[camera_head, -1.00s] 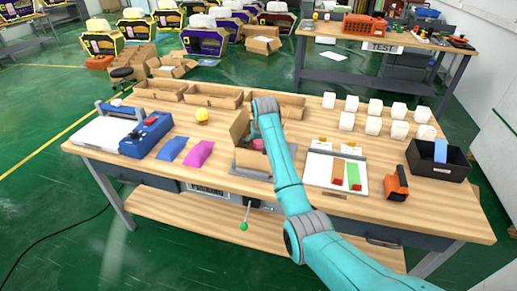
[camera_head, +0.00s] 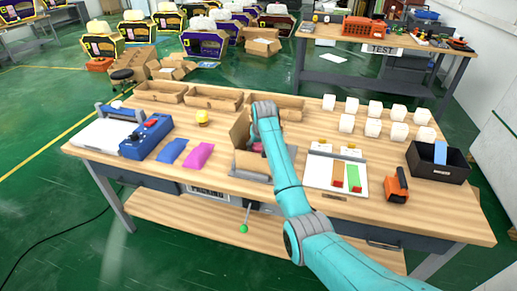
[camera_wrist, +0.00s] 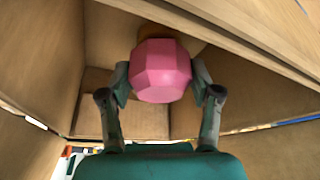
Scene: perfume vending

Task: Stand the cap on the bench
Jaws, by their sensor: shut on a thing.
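My gripper (camera_wrist: 160,80) is shut on a pink faceted cap (camera_wrist: 160,70), one finger on each side of it. In the wrist view, cardboard walls surround the cap, and a tan round shape shows partly behind it. In the head view, my gripper (camera_head: 258,142) is down at an open cardboard box (camera_head: 240,130) in the middle of the wooden bench (camera_head: 120,208). Only a little pink (camera_head: 257,148) shows there beside the arm. I cannot tell whether the cap touches anything below it.
A yellow ball-like object (camera_head: 202,117) stands left of the box. Blue (camera_head: 172,151) and pink (camera_head: 199,155) pouches lie in front. A blue device (camera_head: 146,137) stands further left. Several white blocks (camera_head: 347,123), a white tray (camera_head: 322,172), an orange tool (camera_head: 397,187) and a black bin (camera_head: 440,160) are right.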

